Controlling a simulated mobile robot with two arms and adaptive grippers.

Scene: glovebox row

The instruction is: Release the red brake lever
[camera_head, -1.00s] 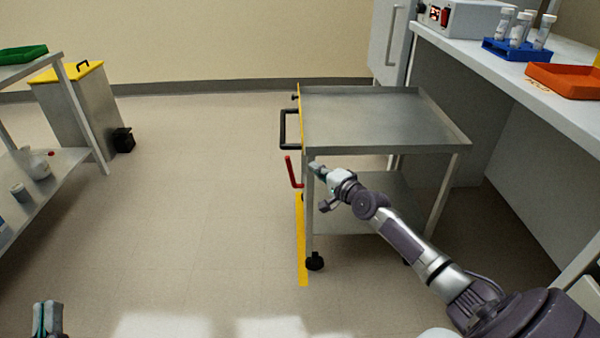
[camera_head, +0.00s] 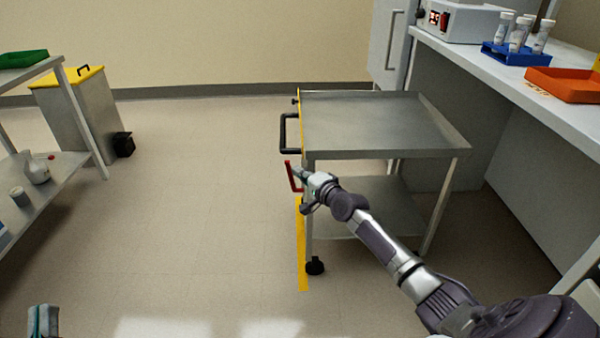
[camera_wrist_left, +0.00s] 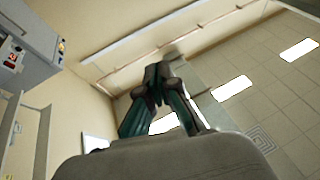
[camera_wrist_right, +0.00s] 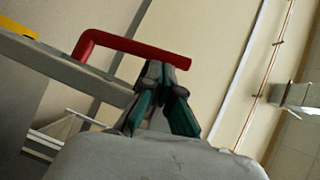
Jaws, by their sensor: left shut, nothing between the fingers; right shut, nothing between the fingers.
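The red brake lever (camera_head: 290,176) is on the near left corner of the steel cart (camera_head: 380,122), its free end pointing up. In the right wrist view the lever (camera_wrist_right: 130,48) runs across the picture, with its free end at the fingertips. My right gripper (camera_head: 297,171) is shut and empty at the lever; in its wrist view the gripper (camera_wrist_right: 156,72) overlaps the lever's end, and I cannot tell whether they touch. My left gripper (camera_head: 43,312) is shut and empty at the lower left, far from the cart; it also shows in its wrist view (camera_wrist_left: 157,75).
A black push handle (camera_head: 284,133) stands out from the cart's left side above the lever. A bench with a blue tube rack (camera_head: 515,55) and an orange tray (camera_head: 565,85) is on the right. A shelf and a yellow-lidded bin (camera_head: 75,105) are on the left. The floor between is clear.

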